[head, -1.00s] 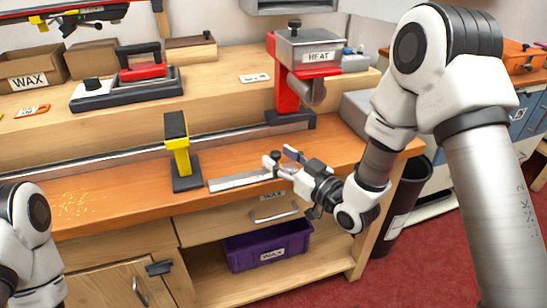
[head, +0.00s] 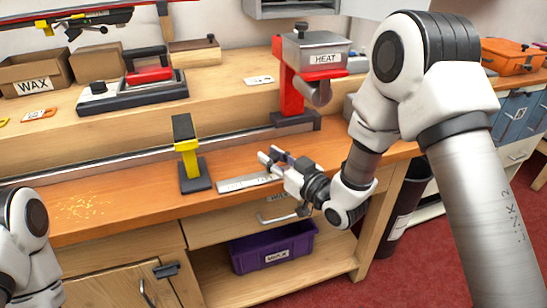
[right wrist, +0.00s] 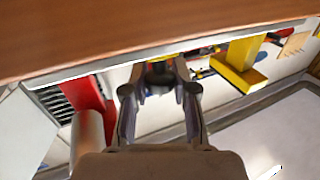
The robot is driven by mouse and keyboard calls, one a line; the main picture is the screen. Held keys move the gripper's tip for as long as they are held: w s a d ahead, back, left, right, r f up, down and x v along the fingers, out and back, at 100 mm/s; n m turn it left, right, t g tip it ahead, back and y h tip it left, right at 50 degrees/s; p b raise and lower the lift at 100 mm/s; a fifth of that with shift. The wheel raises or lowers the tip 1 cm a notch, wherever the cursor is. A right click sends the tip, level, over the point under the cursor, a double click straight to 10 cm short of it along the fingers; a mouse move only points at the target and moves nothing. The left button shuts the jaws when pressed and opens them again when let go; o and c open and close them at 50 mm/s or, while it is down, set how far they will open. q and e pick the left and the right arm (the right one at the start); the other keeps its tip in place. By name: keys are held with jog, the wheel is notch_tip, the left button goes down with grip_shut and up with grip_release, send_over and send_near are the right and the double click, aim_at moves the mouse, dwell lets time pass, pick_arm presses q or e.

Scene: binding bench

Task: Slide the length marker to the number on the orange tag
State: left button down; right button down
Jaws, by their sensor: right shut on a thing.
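A grey metal ruler (head: 240,184) lies along the front part of the wooden bench. Its right part is covered by my right gripper (head: 270,158). The right gripper is shut on the length marker at the ruler; the marker is mostly hidden between the fingers. In the right wrist view, a small dark part of the length marker (right wrist: 160,72) shows between the two fingers. An orange tag (head: 39,113) lies on the raised shelf at the left; its number is too small to read. My left gripper is out of view; only part of its arm shows at lower left.
A yellow post on a dark base (head: 195,185) stands just left of the ruler. A long metal rail (head: 110,160) runs behind it to the red HEAT press (head: 290,95). A purple WAX bin (head: 240,250) sits below the bench. Bench surface left of the post is clear but for shavings.

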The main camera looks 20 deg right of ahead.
jog(key=shift+a+r, duration=0.1)
jog(key=shift+a, duration=1)
jog(key=shift+d, duration=0.35)
jog(key=c, duration=1.2)
grip_release()
jog(key=shift+d, duration=0.4)
jog(key=shift+o, duration=1.3)
jog(key=shift+a, duration=0.2)
jog(key=shift+s+d, duration=0.1)
jog(key=v, duration=1.1)
jog(key=shift+s+d, duration=0.2)
jog(key=shift+s, duration=0.15)
